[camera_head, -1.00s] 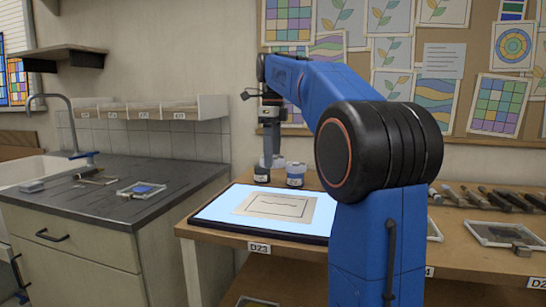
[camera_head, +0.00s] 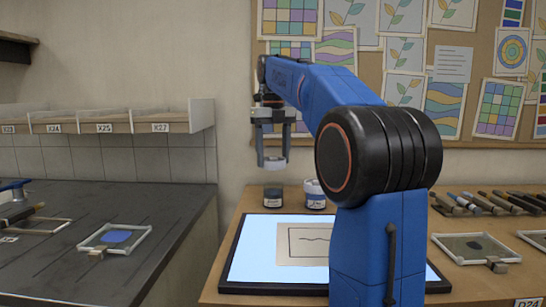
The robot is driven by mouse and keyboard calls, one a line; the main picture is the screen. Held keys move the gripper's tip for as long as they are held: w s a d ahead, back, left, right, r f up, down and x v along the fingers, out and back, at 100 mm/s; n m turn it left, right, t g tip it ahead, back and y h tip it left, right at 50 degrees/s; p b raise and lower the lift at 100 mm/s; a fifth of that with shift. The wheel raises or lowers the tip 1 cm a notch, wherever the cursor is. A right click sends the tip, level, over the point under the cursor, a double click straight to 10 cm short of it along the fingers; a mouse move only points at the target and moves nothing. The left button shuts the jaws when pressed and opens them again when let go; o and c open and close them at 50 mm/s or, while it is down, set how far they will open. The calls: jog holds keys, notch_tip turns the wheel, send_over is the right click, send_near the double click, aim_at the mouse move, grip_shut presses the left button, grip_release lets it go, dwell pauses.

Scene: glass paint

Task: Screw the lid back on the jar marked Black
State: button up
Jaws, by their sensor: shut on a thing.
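My gripper (camera_head: 273,150) points down at the end of the blue arm, with its fingers shut on a grey disc-like lid (camera_head: 275,163). The lid is in the air, apart from the jars and roughly above the dark jar. The dark jar (camera_head: 273,198) stands upright on the wooden bench behind the light panel; its label is too small to read, but its dark content suits Black. A second jar (camera_head: 315,198), whitish with a blue band, stands just to its right, partly close behind my arm.
A lit panel (camera_head: 255,250) with a drawn sheet (camera_head: 300,232) lies in front of the jars. My arm hides part of the bench. Tools (camera_head: 490,201) and a framed glass piece (camera_head: 474,247) lie to the right. A dark counter (camera_head: 165,210) is at left, across a gap.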

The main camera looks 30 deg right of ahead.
jog(key=n, duration=0.5)
jog(key=shift+f, duration=0.2)
jog(key=n, duration=0.5)
jog(key=shift+f+n, duration=0.3)
jog(key=shift+n, duration=0.1)
jog(key=n, duration=0.6)
jog(key=shift+f, duration=0.25)
jog(key=n, duration=0.5)
jog(key=shift+f, duration=1.85)
jog(key=shift+f, duration=0.9)
dwell(0.5)
jog(key=m, duration=0.5)
dwell(0.5)
